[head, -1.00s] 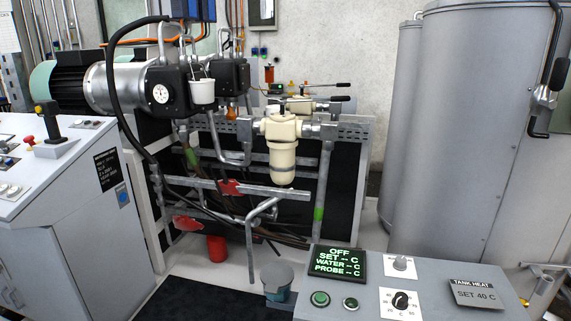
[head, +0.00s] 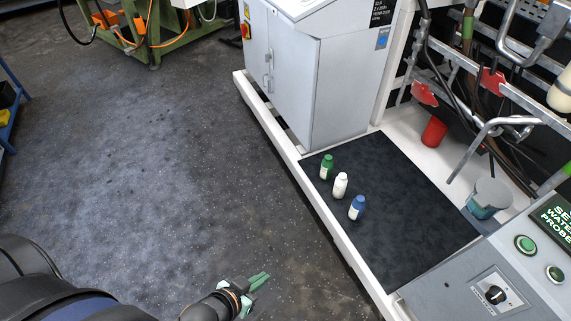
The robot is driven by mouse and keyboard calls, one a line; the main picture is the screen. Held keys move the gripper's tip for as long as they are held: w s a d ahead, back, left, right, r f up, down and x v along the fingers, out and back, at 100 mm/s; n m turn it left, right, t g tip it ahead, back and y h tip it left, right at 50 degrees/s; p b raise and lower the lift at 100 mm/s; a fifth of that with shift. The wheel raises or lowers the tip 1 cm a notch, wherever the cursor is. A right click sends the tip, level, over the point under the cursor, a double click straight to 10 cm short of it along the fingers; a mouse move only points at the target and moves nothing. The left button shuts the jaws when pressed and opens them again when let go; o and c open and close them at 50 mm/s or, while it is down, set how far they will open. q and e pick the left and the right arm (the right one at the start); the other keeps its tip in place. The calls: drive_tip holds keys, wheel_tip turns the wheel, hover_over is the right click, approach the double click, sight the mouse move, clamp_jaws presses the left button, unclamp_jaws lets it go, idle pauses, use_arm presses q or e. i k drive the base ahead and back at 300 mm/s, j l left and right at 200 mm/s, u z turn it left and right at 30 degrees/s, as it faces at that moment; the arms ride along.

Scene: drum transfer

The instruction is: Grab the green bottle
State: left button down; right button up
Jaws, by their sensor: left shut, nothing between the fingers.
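The green bottle (head: 326,167) stands upright on a dark mat (head: 400,220), near the mat's far left edge. It has a pale label. A white bottle (head: 340,185) and a blue bottle (head: 357,208) stand in a row beside it, nearer to me. My left gripper (head: 262,278) is low in the picture, over the grey floor, left of the mat and well apart from the bottles. Its greenish fingers are shut with nothing between them. My right gripper does not show.
A white raised edge (head: 335,227) borders the mat. A grey cabinet (head: 345,80) stands behind the bottles. The floor at left is clear.

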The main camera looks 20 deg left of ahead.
sight(327, 165)
drive_tip(key=u, duration=0.35)
drive_tip(key=i+j+z, duration=0.45)
drive_tip(key=i+j, duration=1.05)
drive_tip(key=i, duration=0.15)
